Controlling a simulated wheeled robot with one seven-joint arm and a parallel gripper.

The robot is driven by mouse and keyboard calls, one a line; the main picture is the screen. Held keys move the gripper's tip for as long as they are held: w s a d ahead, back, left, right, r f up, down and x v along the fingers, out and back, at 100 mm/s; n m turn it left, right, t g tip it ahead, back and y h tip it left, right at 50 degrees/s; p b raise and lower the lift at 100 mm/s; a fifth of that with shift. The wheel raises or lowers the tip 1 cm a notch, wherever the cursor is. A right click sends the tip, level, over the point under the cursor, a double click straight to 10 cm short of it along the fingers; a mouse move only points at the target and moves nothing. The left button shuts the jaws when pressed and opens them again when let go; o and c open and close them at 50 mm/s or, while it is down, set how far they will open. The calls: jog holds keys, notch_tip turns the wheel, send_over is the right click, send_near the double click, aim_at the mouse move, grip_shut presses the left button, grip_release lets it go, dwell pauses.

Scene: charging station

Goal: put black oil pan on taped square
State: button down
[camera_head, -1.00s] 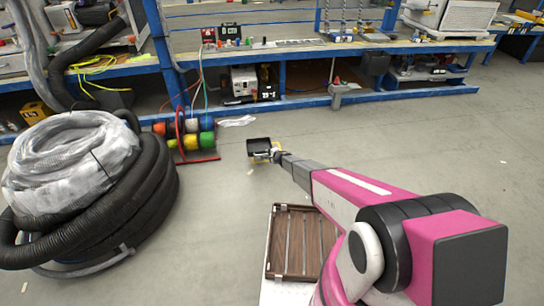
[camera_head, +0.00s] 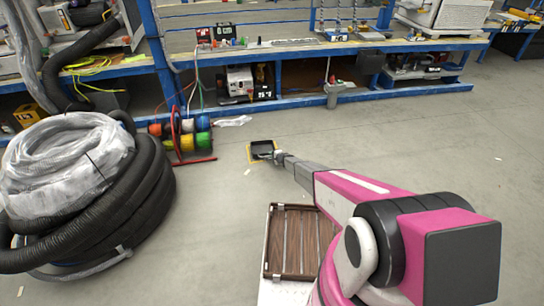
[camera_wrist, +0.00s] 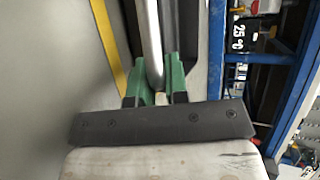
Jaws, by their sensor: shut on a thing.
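The black oil pan (camera_head: 264,147) is at or just above the floor, over the yellow taped square (camera_head: 249,153). Yellow tape shows along the pan's left side; whether the pan touches the floor cannot be told. My gripper (camera_head: 279,157) is at the pan's right side. In the wrist view, the green fingers of my gripper (camera_wrist: 155,84) are shut on a grey bar-like part of the pan (camera_wrist: 151,35). A strip of the yellow tape (camera_wrist: 109,45) runs along the floor to the left. Most of the pan is out of the wrist view.
A reel stand with coloured cable spools (camera_head: 188,140) stands left of the square. A big coil of black hose (camera_head: 145,190) lies farther left. A blue-framed workbench (camera_head: 300,102) runs along the back. The floor to the right is clear.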

jog(key=c, duration=1.1)
grip_release()
